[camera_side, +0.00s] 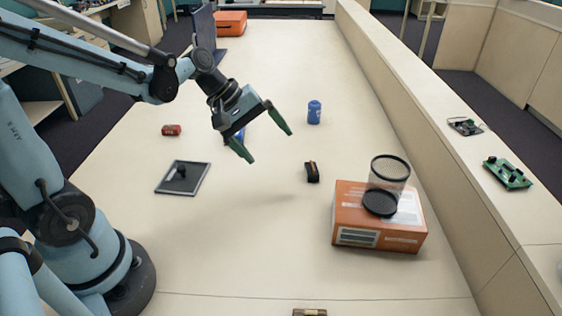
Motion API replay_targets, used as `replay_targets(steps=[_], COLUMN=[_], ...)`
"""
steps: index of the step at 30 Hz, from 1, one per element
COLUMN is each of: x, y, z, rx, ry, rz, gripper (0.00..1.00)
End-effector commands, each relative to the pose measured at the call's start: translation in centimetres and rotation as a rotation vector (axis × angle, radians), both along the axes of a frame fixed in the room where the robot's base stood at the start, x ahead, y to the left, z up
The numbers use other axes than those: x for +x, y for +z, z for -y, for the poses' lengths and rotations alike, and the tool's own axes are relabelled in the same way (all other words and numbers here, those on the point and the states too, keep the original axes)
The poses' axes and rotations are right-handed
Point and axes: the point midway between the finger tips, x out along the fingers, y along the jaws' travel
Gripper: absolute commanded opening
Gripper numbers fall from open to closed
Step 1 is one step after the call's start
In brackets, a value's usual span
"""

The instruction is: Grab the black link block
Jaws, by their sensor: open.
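A small dark block (312,172) with an orange-brown side stands on the table right of centre. A small black piece (181,171) sits on a grey-framed dark plate (165,188) at the left. I cannot tell for certain which of the two is the black link block. My gripper (270,147) is open and empty, its green fingers spread above the table. It is up and left of the dark block in the picture and apart from it, and right of the plate.
An orange box (350,215) at the right carries a mesh cup (390,170) and a black disc (380,203). A blue can (314,112) stands behind, a red can (171,130) lies left, and a blue item (241,134) is partly hidden behind my gripper.

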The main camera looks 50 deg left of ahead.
Motion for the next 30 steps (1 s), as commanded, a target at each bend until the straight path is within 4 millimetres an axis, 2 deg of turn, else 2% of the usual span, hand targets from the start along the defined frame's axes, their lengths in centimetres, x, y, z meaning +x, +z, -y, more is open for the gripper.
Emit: replay_targets(steps=[3,9,18,25,30], x=[1.9,4.1,5.4,5.1,5.7], y=[-1.0,-2.9,-6.2,-7.5,-8.2], z=[-1.0,-2.7,-5.7,-6.8,-5.7], rx=[-0.178,-0.476,-0.877,-1.026,-1.041], ry=[0.139,0.338,0.544,0.597,0.599], rz=[-0.077,-0.213,-0.417,-0.504,-0.517], gripper=[0.94,0.94,0.94,0.94,0.94])
